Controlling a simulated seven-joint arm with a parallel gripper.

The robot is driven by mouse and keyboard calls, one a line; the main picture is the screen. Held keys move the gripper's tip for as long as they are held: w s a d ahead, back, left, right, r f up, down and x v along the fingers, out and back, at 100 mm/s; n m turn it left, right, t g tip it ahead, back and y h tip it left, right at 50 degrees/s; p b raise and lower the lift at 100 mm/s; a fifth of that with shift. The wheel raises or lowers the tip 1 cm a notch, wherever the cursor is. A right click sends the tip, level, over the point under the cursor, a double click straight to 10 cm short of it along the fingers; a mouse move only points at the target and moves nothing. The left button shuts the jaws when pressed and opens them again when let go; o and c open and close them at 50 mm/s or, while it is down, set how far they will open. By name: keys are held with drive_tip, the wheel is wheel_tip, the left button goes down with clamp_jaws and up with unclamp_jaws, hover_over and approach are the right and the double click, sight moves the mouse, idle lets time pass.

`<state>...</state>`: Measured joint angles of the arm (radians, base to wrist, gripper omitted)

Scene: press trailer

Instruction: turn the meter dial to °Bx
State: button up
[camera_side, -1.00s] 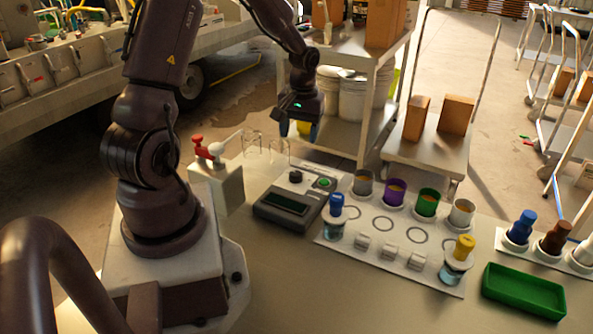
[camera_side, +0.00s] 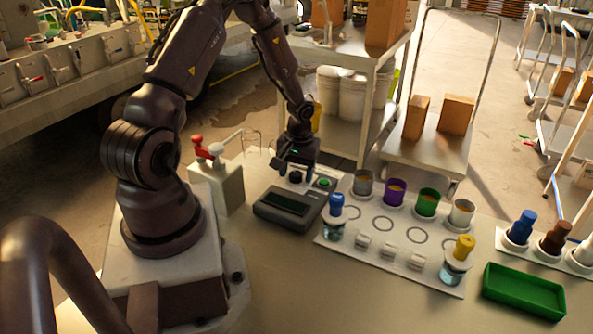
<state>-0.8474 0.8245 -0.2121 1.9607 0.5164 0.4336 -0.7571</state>
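The meter (camera_side: 284,208) is a dark grey box with a dark display, lying on the table in front of my arm. Its black dial (camera_side: 295,178) sits on the light panel at the back, beside a green button (camera_side: 323,183). The dial's markings are too small to read. My gripper (camera_side: 295,174) points down at the dial, with one finger to the left of it and the other to the right. The fingers look apart, with the dial showing between them; I cannot tell whether they touch it.
A white box with red and white taps (camera_side: 217,182) stands left of the meter. A white mat (camera_side: 400,248) with several coloured cups and capped jars lies to the right. A green tray (camera_side: 524,291) is at the far right. A shelf cart (camera_side: 345,130) stands behind the table.

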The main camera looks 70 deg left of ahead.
drive_tip(key=c, duration=0.9)
drive_tip(key=shift+m, duration=0.3)
drive_tip(key=m, duration=1.1)
drive_tip(key=shift+r+t, duration=0.1)
drive_tip(key=shift+t, duration=0.2)
drive_tip(key=o, duration=0.9)
